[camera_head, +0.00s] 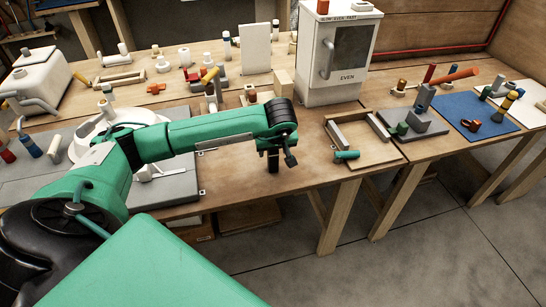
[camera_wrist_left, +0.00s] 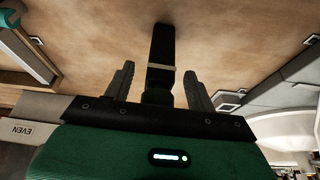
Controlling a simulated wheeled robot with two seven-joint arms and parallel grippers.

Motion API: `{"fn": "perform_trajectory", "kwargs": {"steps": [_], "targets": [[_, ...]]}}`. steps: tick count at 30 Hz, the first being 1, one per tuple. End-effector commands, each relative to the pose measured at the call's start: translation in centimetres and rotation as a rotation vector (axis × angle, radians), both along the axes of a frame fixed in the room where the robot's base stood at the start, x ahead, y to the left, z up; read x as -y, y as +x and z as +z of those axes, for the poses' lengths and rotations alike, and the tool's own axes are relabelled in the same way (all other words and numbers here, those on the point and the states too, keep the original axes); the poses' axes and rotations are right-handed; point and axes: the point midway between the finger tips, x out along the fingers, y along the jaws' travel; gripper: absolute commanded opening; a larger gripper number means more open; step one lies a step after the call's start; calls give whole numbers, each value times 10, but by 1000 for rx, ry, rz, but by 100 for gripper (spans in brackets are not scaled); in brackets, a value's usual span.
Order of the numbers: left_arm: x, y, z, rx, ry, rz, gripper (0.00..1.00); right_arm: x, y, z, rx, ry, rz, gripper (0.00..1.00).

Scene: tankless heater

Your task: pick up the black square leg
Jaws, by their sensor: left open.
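The black square leg (camera_wrist_left: 162,45) shows in the left wrist view as a dark bar with a pale band. It lies against the wooden tabletop, in line with the gap between my fingers. My left gripper (camera_wrist_left: 159,72) is open, one finger on each side of the leg's near end. I cannot tell whether the fingers touch it. In the head view my left gripper (camera_head: 286,156) points down over the front part of the bench, and a dark piece that looks like the leg (camera_head: 272,162) shows beside it. My right gripper is not in view.
A wooden tray with grey bars (camera_head: 383,161) and a green cylinder (camera_head: 346,155) sit right of my gripper. A white heater box marked EVEN (camera_head: 314,81) stands behind. A grey board (camera_head: 188,190) lies to the left. The bench's front edge is close below.

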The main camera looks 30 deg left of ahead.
Motion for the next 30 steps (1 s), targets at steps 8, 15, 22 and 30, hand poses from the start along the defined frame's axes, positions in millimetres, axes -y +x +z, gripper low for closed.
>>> {"fn": "perform_trajectory", "kwargs": {"steps": [8, 15, 22, 30], "targets": [[0, 0, 0, 1, -1, 0, 41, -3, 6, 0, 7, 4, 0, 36], [0, 0, 0, 1, 0, 0, 0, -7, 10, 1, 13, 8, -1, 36], [0, 0, 1, 2, -1, -1, 0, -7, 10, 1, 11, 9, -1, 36], [0, 1, 24, 6, 0, -1, 0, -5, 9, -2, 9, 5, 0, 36]]}}
